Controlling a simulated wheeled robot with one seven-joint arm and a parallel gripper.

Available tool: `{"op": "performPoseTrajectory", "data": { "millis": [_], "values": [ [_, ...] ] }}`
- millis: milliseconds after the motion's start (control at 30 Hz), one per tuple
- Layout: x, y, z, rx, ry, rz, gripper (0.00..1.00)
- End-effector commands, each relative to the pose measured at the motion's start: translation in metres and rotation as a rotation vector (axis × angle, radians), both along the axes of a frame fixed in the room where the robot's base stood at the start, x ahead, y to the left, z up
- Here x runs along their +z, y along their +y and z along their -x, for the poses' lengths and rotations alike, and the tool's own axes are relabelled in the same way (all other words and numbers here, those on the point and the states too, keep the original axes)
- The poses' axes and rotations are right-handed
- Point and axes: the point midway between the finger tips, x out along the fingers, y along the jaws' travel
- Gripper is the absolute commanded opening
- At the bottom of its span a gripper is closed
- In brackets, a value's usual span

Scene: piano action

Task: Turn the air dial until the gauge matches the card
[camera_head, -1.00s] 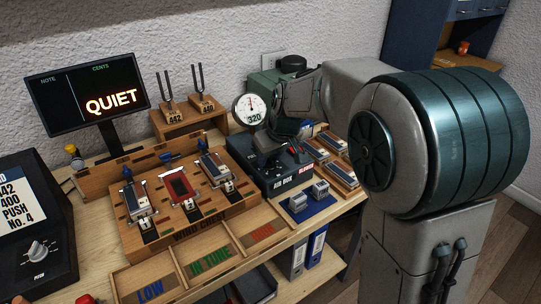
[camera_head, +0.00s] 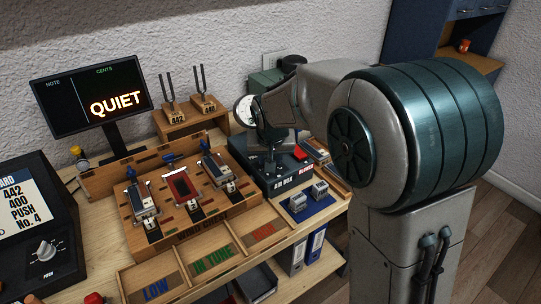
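The gauge (camera_head: 241,112) is a round white face behind the air box, partly covered by my arm, so its reading is hidden. The black air box (camera_head: 283,181) stands on the bench with a red switch (camera_head: 301,152) on its top. My gripper (camera_head: 268,143) points down over the top of the air box. Its fingers are small and dark here, and I cannot tell whether they are open or touching the air dial, which I cannot make out.
The wind chest (camera_head: 205,233) with several reed blocks sits left of the air box. A blue mat (camera_head: 318,212) with metal blocks lies in front of it. A screen (camera_head: 88,95) reads QUIET. Tuning forks on a wooden stand (camera_head: 187,128) are behind.

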Motion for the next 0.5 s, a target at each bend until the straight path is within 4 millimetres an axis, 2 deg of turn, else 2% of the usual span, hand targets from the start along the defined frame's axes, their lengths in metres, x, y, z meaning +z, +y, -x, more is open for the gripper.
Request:
{"op": "performPoseTrajectory", "data": {
  "millis": [500],
  "values": [
    [-0.0002,0.0008,0.0002,-0.064,0.001,0.0,0.09]
  ]
}}
